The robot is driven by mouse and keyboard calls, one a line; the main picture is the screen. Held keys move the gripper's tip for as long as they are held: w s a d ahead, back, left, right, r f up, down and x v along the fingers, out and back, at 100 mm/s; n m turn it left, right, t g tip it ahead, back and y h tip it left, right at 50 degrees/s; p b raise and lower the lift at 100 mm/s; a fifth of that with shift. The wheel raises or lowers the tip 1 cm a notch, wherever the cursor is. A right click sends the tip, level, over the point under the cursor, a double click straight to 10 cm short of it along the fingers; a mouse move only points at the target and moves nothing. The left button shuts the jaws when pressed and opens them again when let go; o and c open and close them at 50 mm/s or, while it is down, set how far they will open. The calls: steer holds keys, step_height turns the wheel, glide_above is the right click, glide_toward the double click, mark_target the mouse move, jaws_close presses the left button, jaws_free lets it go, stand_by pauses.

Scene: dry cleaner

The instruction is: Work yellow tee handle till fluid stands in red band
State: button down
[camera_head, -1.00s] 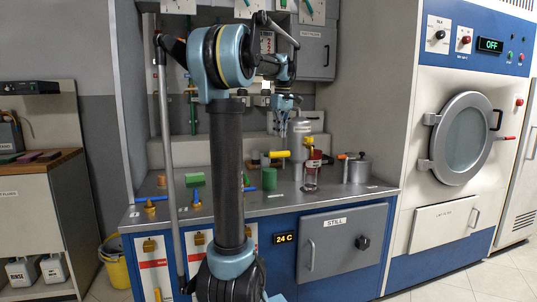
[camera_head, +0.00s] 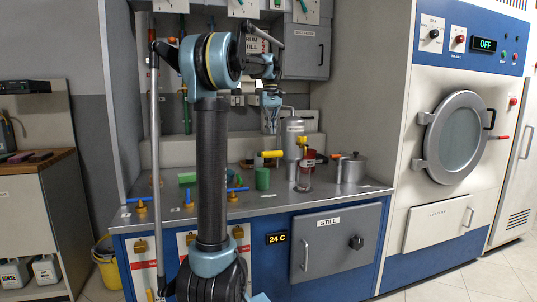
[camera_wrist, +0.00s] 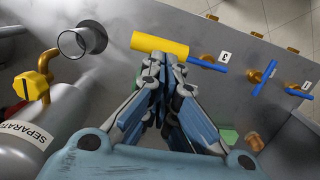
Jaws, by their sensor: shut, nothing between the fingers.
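A yellow tee handle (camera_head: 271,154) lies level above a green cylinder (camera_head: 262,178) on the counter; the link between them is not clear. In the wrist view the yellow bar (camera_wrist: 160,45) is just beyond my fingertips. My gripper (camera_head: 270,128) is shut and empty, pointing down above and slightly behind the handle; its closed fingers also show in the wrist view (camera_wrist: 160,65). Contact with the bar cannot be told. A clear glass (camera_head: 305,183) with a red band (camera_head: 307,161) stands to the right under a yellow-knobbed tap (camera_wrist: 32,85). Its fluid level is too small to read.
Blue-handled valves (camera_wrist: 268,72) line the counter on the handle's other side. A grey separator tank (camera_wrist: 30,135) stands behind the glass, and a metal pot (camera_head: 352,168) to its right. A green block (camera_head: 187,177) lies left. Wall cabinets (camera_head: 305,50) are close above my arm.

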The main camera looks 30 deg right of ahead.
mark_target(264, 154)
steer(key=shift+s+f, duration=0.2)
steer(key=shift+f, duration=1.4)
steer(key=shift+s+f, duration=0.15)
steer(key=shift+f, duration=1.45)
